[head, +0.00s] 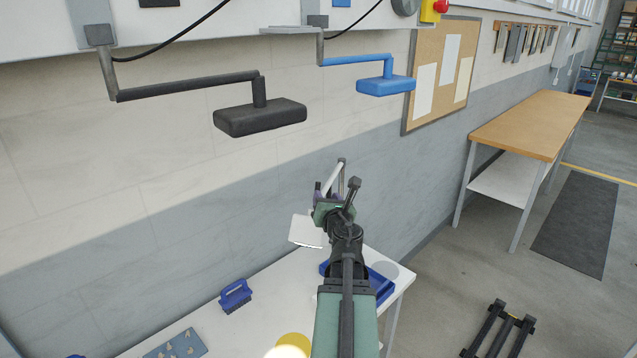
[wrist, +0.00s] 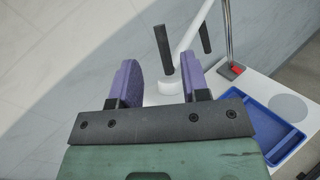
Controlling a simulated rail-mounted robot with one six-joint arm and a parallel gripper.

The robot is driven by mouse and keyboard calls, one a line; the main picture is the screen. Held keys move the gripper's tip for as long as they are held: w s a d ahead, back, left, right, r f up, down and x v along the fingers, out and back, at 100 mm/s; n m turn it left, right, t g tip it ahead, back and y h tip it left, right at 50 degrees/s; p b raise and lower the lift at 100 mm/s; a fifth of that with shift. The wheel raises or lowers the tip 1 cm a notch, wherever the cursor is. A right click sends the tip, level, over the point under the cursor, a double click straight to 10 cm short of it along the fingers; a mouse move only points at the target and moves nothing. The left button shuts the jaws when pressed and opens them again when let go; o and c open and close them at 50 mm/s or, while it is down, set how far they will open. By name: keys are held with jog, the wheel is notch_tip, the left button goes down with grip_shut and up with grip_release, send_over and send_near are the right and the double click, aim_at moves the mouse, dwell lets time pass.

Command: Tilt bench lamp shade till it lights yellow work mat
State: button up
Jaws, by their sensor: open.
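The bench lamp's white shade (head: 307,232) hangs over the bench, just left of my gripper (head: 321,193). Its white arm (wrist: 203,22) runs to a thin metal post (wrist: 227,32). In the wrist view a dark rod-like handle (wrist: 163,50) and a white round hub (wrist: 170,87) show between my purple fingers (wrist: 159,82). The fingers are apart, with a visible gap to the handle; its depth between them is unclear. A yellow round mat (head: 294,339) lies at the bottom of the head view. A bright pale light spot overlaps its lower left, cut off by the frame edge.
A blue tray (head: 383,286) and a grey disc (head: 385,268) lie on the white bench (head: 262,312), right of the shade. A blue brush-like object (head: 235,296) and a blue-grey board (head: 176,346) lie left. Black and blue arms (head: 260,117) project from the wall above.

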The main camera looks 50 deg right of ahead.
aim_at(319, 185)
jog(key=shift+n, duration=0.4)
jog(key=x, duration=1.1)
jog(key=shift+a, duration=0.1)
jog(key=shift+c, duration=0.3)
grip_shut()
jog(key=shift+s, duration=0.1)
